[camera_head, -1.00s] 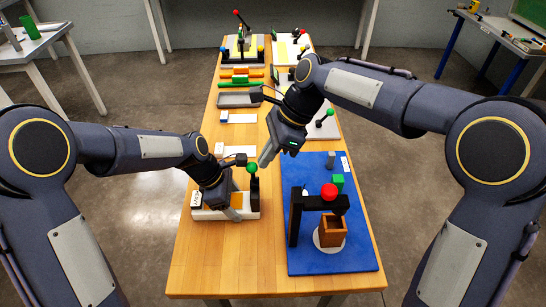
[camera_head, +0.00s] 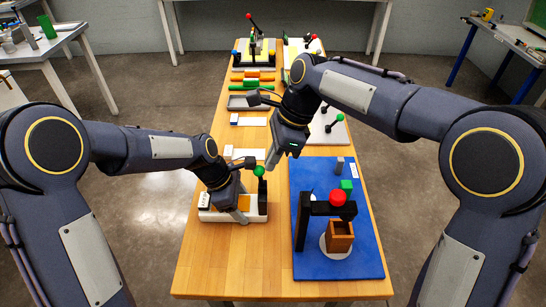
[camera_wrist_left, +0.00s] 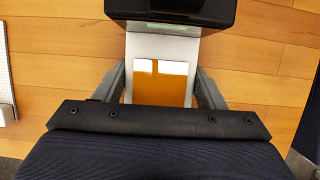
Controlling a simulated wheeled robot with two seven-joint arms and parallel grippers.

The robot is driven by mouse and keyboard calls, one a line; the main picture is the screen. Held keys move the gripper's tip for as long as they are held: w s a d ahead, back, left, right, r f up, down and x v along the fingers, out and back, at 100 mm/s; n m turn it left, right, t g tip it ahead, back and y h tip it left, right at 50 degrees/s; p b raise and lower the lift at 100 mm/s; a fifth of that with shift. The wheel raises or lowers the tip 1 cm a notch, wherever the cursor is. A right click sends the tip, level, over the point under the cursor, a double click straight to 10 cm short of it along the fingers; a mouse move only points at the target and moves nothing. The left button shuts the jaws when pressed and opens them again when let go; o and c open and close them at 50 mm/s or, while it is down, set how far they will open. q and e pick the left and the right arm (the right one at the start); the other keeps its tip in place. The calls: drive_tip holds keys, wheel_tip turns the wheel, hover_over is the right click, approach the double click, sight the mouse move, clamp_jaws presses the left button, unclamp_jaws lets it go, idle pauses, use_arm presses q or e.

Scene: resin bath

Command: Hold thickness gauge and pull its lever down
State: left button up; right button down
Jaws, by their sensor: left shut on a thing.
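The thickness gauge has a white base (camera_head: 250,216), an orange pad, a black upright (camera_head: 263,196) and a lever with a green ball (camera_head: 259,171). The ball is up, above the base. My left gripper (camera_head: 232,202) is shut on the gauge's base. In the left wrist view its fingers (camera_wrist_left: 162,88) lie along both sides of the white base with the orange pad (camera_wrist_left: 160,84) between them. My right gripper (camera_head: 274,158) is just right of and slightly above the green ball, seemingly apart from it. Its second finger is not clear, so its opening cannot be told.
Right of the gauge lies a blue mat (camera_head: 310,262) with a black frame (camera_head: 302,228), a red ball (camera_head: 338,197) and a brown box (camera_head: 341,238). Behind are white strips (camera_head: 248,121), a grey tray (camera_head: 248,101) and other lever devices. The table (camera_head: 215,265) in front is clear.

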drive_tip(key=shift+s+a+f, duration=0.2)
drive_tip(key=shift+s+a, duration=0.2)
drive_tip(key=shift+a, duration=0.25)
drive_tip(key=w+d+r, duration=0.2)
drive_tip(key=d+r, duration=0.7)
drive_tip(key=d, duration=0.2)
drive_tip(key=shift+w, duration=0.25)
drive_tip(key=shift+f, duration=0.1)
idle(2.5)
wheel_tip(320, 180, down, 12)
drive_tip(key=s+d+n+t+y, duration=0.2)
drive_tip(key=n+y, duration=0.3)
drive_tip(key=n, duration=0.4)
drive_tip(key=shift+s+d+r+t, duration=0.2)
drive_tip(key=shift+s+t, duration=0.05)
drive_tip(key=shift+t, duration=0.15)
drive_tip(key=a, duration=0.8)
drive_tip(key=shift+s+a+r+y, duration=0.25)
drive_tip(key=shift+a+r+y, duration=0.05)
drive_tip(key=shift+a, duration=0.1)
